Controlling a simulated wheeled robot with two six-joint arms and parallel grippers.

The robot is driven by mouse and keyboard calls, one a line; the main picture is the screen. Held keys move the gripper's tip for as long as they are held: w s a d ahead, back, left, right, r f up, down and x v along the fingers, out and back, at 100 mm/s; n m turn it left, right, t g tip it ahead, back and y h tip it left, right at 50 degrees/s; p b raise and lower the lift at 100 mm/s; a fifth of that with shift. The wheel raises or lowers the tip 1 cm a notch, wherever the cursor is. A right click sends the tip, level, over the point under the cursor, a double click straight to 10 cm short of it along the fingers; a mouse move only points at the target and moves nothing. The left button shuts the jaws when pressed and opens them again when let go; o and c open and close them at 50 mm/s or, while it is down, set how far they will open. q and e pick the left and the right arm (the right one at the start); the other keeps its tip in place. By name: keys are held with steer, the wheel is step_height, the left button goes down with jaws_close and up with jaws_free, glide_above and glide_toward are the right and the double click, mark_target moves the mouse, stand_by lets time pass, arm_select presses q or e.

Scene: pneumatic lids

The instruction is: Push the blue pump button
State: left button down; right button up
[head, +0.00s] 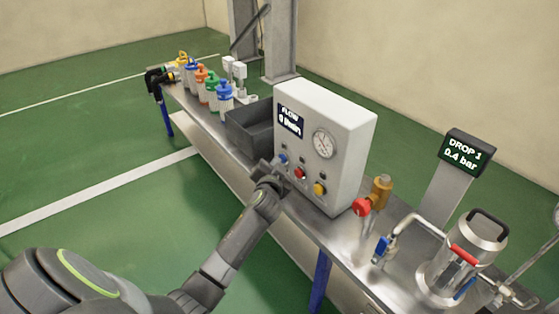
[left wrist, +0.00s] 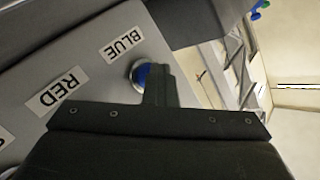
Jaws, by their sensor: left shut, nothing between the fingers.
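The blue pump button (head: 283,159) is on the lower front of the white control box (head: 345,110), at the left end of a row with a red button (head: 300,173) and a yellow button (head: 319,188). In the left wrist view the blue button (left wrist: 143,73) has a metal ring and sits beside the BLUE label (left wrist: 122,45). My left gripper (head: 268,166) is shut and empty, its tips at the blue button and partly covering it in the left wrist view (left wrist: 160,72). I cannot tell whether they touch. My right gripper is not in view.
A dark grey bin (head: 250,130) stands left of the box, with several coloured-lid bottles (head: 212,88) beyond. A red-handled valve (head: 362,206), a metal vessel (head: 462,260) and a display reading 0.4 bar (head: 466,155) are to the right. The box's display reads FLOW.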

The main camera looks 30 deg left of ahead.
arm_select(q)
steer(key=shift+s+r, duration=0.1)
steer(key=shift+s, duration=0.05)
steer(key=s, duration=0.1)
steer(key=s+a+p, duration=0.1)
steer(key=s, duration=0.1)
steer(key=s+a+p, duration=0.1)
steer(key=s, duration=0.1)
steer(key=shift+s+a, duration=0.1)
steer(key=shift+s, duration=0.15)
stand_by(0.6)
